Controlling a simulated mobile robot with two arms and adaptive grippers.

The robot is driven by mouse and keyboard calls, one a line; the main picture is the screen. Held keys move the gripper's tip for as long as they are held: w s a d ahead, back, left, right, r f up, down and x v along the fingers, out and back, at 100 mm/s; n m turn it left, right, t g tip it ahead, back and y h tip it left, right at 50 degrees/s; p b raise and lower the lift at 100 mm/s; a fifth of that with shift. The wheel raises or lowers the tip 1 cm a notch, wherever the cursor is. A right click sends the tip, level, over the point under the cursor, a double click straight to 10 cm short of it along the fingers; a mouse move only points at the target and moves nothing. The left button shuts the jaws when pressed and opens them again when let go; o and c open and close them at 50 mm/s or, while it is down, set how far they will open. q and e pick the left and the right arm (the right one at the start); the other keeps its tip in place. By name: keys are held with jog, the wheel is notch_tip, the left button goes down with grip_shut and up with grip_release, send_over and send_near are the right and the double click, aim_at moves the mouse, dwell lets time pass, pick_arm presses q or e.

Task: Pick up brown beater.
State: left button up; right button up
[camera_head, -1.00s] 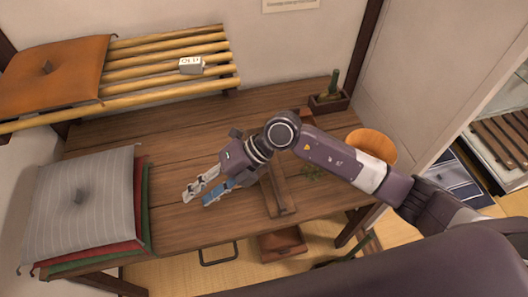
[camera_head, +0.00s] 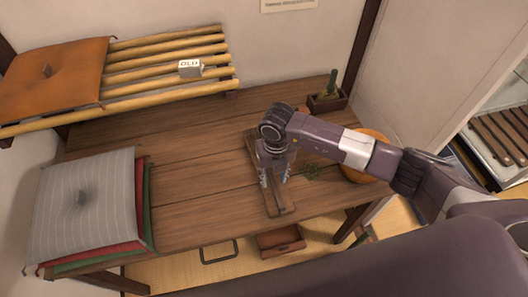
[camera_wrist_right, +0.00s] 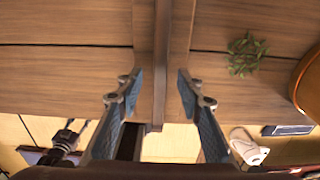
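The brown beater (camera_head: 278,203), a long narrow piece of wood, lies on the wooden table, its length running from back to front. My right gripper (camera_head: 273,175) points down over its middle and hides part of it in the head view. In the right wrist view the beater (camera_wrist_right: 172,40) runs between the two fingers of the right gripper (camera_wrist_right: 158,88). The fingers are apart, one on each side, with gaps to the wood. Whether the tips are down at its height I cannot tell.
The wooden table (camera_head: 185,185) is bare left of the beater. A small green sprig (camera_head: 310,172) and an orange round bowl (camera_head: 368,140) lie to the right. Stacked cushions (camera_head: 85,210) occupy the left end.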

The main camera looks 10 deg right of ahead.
jog(key=shift+f, duration=0.9)
jog(key=shift+c, duration=0.3)
grip_shut()
jog(key=shift+r, duration=0.1)
